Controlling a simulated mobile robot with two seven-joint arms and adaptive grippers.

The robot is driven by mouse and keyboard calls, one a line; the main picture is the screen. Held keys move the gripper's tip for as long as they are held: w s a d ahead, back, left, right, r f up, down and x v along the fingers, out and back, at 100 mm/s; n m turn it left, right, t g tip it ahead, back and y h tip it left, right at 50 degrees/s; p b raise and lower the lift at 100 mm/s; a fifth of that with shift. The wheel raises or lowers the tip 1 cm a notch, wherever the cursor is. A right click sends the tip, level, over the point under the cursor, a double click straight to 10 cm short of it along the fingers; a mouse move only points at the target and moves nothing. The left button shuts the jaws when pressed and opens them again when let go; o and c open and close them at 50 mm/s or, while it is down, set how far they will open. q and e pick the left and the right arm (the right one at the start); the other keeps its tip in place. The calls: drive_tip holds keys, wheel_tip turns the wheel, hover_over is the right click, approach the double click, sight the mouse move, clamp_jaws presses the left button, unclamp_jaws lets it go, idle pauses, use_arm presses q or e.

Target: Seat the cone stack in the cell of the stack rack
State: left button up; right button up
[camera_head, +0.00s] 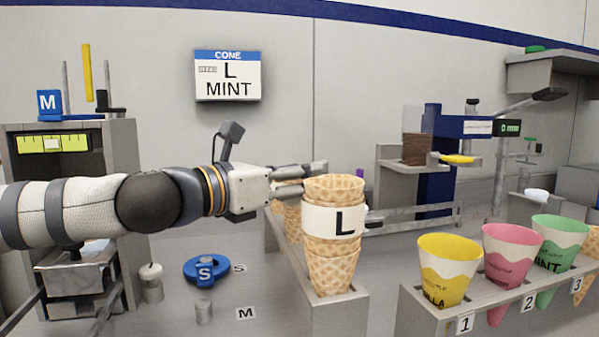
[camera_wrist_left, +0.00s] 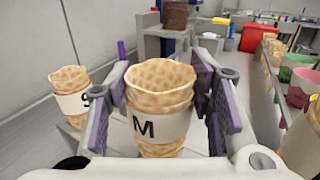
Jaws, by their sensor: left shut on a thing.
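My left gripper (camera_head: 322,195) comes in from the left, its fingertips partly hidden behind a waffle cone stack (camera_head: 333,268) marked L. In the left wrist view, the purple-padded fingers of my left gripper (camera_wrist_left: 165,105) are around a cone stack (camera_wrist_left: 160,126) with a white band marked M. The L stack stands upright at the front end of the grey stack rack (camera_head: 338,306). Another cone stack (camera_wrist_left: 70,95), its band marked S, stands to the left in the wrist view. Whether the M stack's lower end is in a cell is hidden. My right gripper is not in view.
A wall sign (camera_head: 227,76) reads CONE L MINT. A grey holder (camera_head: 440,315) with yellow, pink and green cups stands at the right, numbered 1 to 3. A blue round S piece (camera_head: 205,271) lies left of the rack. A dispenser (camera_head: 437,160) stands behind.

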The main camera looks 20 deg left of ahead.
use_arm(q)
drive_tip(key=o, duration=0.9)
drive_tip(key=v, duration=1.2)
